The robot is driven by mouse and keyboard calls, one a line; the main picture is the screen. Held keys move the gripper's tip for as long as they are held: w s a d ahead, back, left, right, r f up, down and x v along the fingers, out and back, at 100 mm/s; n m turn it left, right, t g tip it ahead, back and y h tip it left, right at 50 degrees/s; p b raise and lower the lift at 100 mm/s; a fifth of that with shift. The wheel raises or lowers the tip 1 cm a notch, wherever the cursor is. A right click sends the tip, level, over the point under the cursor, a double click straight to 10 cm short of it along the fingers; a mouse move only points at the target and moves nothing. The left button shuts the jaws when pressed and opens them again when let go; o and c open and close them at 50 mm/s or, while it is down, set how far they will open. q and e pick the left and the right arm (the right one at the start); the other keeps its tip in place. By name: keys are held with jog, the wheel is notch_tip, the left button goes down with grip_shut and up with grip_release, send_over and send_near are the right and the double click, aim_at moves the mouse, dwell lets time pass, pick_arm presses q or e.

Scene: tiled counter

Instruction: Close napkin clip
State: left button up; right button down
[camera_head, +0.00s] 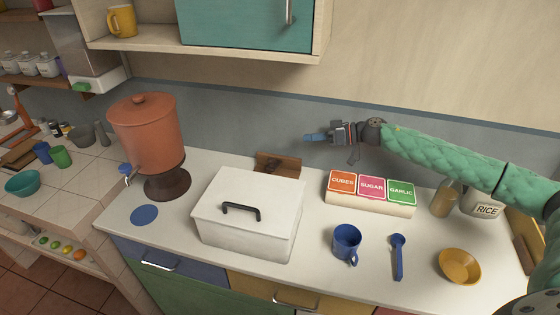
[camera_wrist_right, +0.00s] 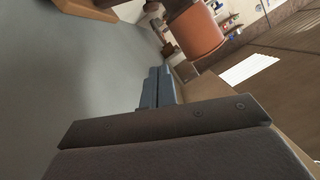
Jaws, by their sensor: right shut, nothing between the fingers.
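A small brown wooden holder (camera_head: 291,166) stands at the back of the counter, behind the white box, and is likely the napkin clip. A dark part shows on its left side. Its lower front is partly hidden by the box, and I cannot tell whether it is open or shut. My right gripper (camera_head: 309,137) is up and to the right of it, apart from it, with its blue fingertips pointing left in front of the grey wall. Its shut, empty fingers (camera_wrist_right: 158,88) also show in the right wrist view. My left gripper is not in view.
A white lidded box (camera_head: 245,229) stands in front of the holder. An orange dispenser (camera_head: 147,130) is on the left. A labelled box rack (camera_head: 369,203) is on the right, with a blue mug (camera_head: 346,240), a blue spoon (camera_head: 397,258) and a yellow bowl (camera_head: 460,266) nearer the front.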

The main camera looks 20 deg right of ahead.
jog(key=p, duration=0.4)
send_over(274, 161)
jog(key=w+d, duration=0.2)
jog(key=d, duration=0.1)
notch_tip(274, 161, down, 3)
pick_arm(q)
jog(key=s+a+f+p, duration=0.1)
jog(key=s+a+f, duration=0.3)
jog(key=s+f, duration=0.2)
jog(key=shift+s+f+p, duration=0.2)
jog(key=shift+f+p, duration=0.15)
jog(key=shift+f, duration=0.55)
pick_arm(e)
jog(key=shift+s+a+f, duration=0.1)
jog(key=shift+s+f, duration=0.1)
jog(key=shift+f, duration=0.4)
jog(key=shift+s+a+f, duration=0.15)
jog(key=shift+f, duration=0.45)
jog(key=shift+s+a+f, duration=0.1)
jog(key=shift+s+f, duration=0.1)
jog(key=shift+f, duration=0.4)
jog(key=shift+d, duration=0.1)
